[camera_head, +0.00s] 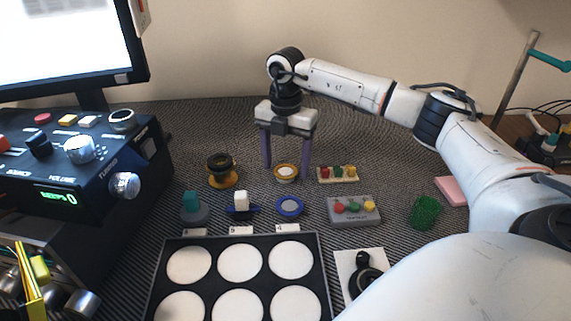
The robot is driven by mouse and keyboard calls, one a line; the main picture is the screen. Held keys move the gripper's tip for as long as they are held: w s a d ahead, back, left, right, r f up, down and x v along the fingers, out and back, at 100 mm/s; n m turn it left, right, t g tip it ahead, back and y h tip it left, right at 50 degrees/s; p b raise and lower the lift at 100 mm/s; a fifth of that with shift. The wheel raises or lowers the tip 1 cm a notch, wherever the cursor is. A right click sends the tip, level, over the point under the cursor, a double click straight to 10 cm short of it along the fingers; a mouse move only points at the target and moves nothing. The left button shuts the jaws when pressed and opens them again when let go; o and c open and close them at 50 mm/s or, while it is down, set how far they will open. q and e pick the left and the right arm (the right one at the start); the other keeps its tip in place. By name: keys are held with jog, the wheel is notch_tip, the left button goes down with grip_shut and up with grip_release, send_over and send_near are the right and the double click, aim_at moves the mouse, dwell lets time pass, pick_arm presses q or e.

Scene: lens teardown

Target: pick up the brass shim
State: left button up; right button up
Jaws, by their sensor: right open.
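A brass-coloured ring (286,179), which looks like the brass shim, lies on the dark ribbed mat with a pale disc in its middle. My right gripper (286,163) points down over it from the far side, its two purple-grey fingers wide apart. One finger is left of the ring and the other right of it; nothing is held. Whether the fingertips touch the mat is not clear.
A black lens part on an orange-yellow base (222,181) stands left of the ring. A blue ring (290,207) lies in front, beside small fixtures. A black tray (324,262) with round white wells is nearest. A grey button box (354,217) stands right.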

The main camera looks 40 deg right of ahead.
jog(key=c, duration=1.1)
